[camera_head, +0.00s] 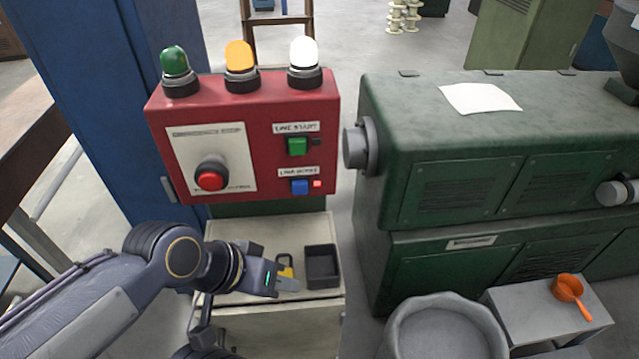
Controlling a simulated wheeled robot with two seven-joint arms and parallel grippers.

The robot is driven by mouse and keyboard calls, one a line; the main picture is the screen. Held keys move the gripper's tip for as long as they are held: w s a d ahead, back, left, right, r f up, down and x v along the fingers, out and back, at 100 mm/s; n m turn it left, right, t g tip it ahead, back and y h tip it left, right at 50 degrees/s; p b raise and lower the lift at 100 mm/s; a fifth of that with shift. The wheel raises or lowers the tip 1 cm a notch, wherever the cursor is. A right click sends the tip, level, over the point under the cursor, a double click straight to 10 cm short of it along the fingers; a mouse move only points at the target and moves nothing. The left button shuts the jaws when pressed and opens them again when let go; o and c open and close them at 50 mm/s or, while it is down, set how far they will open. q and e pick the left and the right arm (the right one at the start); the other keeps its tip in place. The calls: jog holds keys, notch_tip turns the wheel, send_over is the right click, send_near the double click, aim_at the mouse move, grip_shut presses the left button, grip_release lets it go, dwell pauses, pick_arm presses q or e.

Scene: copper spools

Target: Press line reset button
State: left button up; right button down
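The line reset button (300,187) is a blue square button at the lower right of the red control box (255,110). A small label sits above it, and a small red light (317,184) glows beside it. My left gripper (290,284) is below and a little left of the button, clearly apart from it, over the pale cabinet top. Its fingers point right and show as one grey piece, so I cannot tell if they are open. My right gripper is not in view.
A green start button (297,146) sits above the blue one. A red round knob (210,181) is on the box's left. A yellow padlock (285,264) and a dark bin (322,266) are near my gripper. A green machine (480,130) stands right.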

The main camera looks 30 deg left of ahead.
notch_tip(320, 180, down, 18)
jog(key=b, duration=1.8)
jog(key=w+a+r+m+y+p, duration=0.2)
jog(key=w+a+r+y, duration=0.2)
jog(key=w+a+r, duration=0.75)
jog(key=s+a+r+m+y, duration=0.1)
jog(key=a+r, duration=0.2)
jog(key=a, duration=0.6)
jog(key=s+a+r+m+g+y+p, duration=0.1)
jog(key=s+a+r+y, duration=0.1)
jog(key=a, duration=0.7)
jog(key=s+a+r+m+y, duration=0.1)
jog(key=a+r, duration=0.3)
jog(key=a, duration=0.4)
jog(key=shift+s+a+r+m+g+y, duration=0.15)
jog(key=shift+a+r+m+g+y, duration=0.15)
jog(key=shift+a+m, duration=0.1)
